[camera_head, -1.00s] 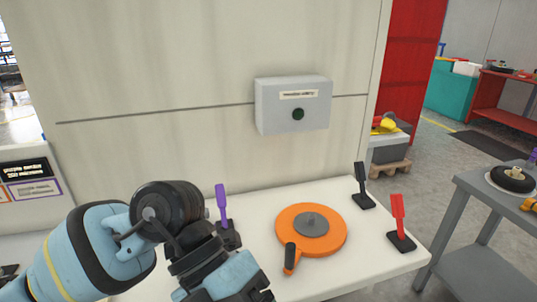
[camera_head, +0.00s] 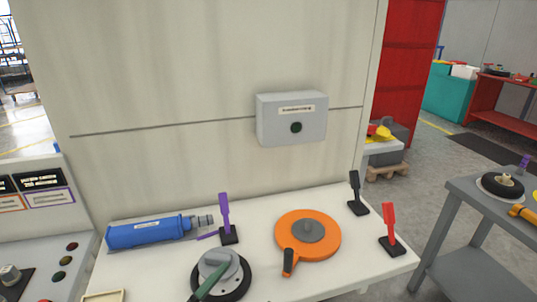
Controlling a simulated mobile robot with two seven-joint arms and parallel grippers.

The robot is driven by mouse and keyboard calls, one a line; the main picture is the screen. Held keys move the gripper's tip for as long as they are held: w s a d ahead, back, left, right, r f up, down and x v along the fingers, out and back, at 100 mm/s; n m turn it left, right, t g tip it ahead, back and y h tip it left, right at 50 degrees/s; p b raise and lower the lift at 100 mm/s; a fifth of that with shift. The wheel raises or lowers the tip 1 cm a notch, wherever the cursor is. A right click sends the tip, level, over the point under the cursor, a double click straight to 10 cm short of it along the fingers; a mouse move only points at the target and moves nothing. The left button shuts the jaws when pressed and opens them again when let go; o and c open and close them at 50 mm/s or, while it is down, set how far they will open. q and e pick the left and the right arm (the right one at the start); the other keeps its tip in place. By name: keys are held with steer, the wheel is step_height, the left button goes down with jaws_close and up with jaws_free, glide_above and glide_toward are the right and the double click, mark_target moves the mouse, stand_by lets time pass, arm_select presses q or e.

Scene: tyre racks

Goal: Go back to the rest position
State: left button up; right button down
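Neither of my grippers shows in the head view, and no part of my arms is in the picture. A white worktop (camera_head: 262,271) lies in front of me. On it are an orange disc with a handle (camera_head: 298,236), a blue cylinder tool (camera_head: 150,232) and a black round base with a grey top and green handle (camera_head: 220,273). Purple (camera_head: 225,212), black (camera_head: 355,187) and red (camera_head: 390,225) levers stand upright on small black bases.
A grey box with a dark button (camera_head: 291,119) is on the wall behind the worktop. A control panel (camera_head: 40,240) stands at the left. A grey table (camera_head: 470,215) holding a small wheel (camera_head: 503,184) stands at the right. Grey floor shows between worktop and table.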

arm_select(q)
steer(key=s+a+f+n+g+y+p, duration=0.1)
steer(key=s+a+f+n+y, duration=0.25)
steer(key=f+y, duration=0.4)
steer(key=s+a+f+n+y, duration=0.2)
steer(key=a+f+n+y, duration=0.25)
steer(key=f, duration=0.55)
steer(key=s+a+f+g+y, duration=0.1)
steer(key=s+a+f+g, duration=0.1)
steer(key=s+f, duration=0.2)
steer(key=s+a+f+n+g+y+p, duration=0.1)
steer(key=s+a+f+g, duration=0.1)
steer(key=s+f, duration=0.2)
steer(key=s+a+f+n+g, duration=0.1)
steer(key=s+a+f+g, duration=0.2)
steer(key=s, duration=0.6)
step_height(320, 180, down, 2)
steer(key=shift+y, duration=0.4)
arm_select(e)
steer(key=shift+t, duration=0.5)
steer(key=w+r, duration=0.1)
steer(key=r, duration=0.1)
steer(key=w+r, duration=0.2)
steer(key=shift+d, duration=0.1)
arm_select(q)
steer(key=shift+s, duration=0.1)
